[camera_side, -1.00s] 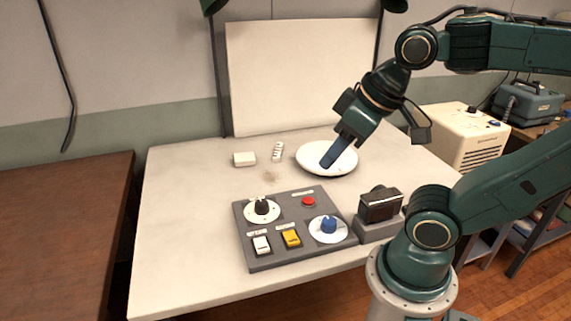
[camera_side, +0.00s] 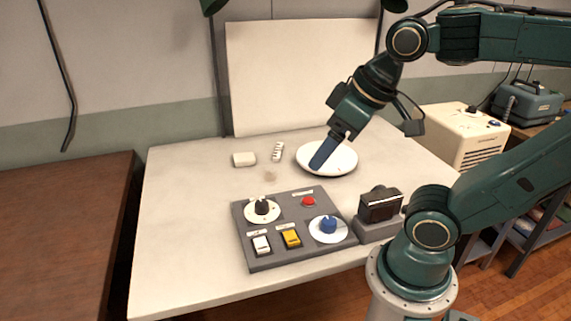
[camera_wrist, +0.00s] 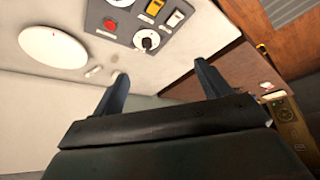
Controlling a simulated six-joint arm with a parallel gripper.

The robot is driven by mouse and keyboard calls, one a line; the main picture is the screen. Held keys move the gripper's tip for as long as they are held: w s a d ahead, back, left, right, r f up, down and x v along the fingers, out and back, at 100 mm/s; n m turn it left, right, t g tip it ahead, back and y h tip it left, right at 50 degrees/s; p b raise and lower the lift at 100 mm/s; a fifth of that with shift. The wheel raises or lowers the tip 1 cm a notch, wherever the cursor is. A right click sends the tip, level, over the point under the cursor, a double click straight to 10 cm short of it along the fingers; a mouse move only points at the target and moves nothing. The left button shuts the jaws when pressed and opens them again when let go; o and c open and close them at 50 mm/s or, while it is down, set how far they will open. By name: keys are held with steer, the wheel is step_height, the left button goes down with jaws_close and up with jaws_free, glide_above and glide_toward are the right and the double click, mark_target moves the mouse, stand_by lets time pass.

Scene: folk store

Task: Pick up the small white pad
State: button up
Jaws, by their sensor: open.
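The small white pad (camera_side: 244,159) lies flat on the pale table, left of a short white strip with dark marks (camera_side: 278,151). My gripper (camera_side: 317,163) is to the right of the pad, above the left part of a round white plate (camera_side: 341,164), and holds nothing. In the wrist view, my gripper (camera_wrist: 159,70) has its two fingers wide apart with nothing between them.
A grey control panel (camera_side: 245,222) with knobs and switches lies at the front of the table (camera_side: 180,230). A dark device on a grey stand (camera_side: 380,205) is right of it. A white board (camera_side: 300,75) stands behind. The table's left side is clear.

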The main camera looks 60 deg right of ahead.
steer(key=w+d+r+n+g, duration=0.1)
steer(key=w+d, duration=0.2)
steer(key=w, duration=0.4)
steer(key=w+d+r+n+y, duration=0.1)
steer(key=w+d+n, duration=0.15)
steer(key=w, duration=0.55)
steer(key=w+d+r+n+g, duration=0.1)
steer(key=w+d, duration=0.2)
steer(key=w, duration=0.4)
steer(key=w+d+f+n, duration=0.1)
steer(key=w+d+f, duration=0.2)
steer(key=d+f, duration=0.2)
steer(key=w+d+f+n+y, duration=0.1)
steer(key=w+d+f, duration=0.3)
steer(key=d, duration=0.5)
steer(key=w+d+f+n+y, duration=0.1)
steer(key=w+d+f, duration=0.3)
steer(key=d+f, duration=0.2)
steer(key=shift+d+f, duration=0.4)
steer(key=shift+n, duration=0.25)
glide_above(251, 155)
steer(key=shift+f, duration=3.95)
steer(key=shift+a+f, duration=0.1)
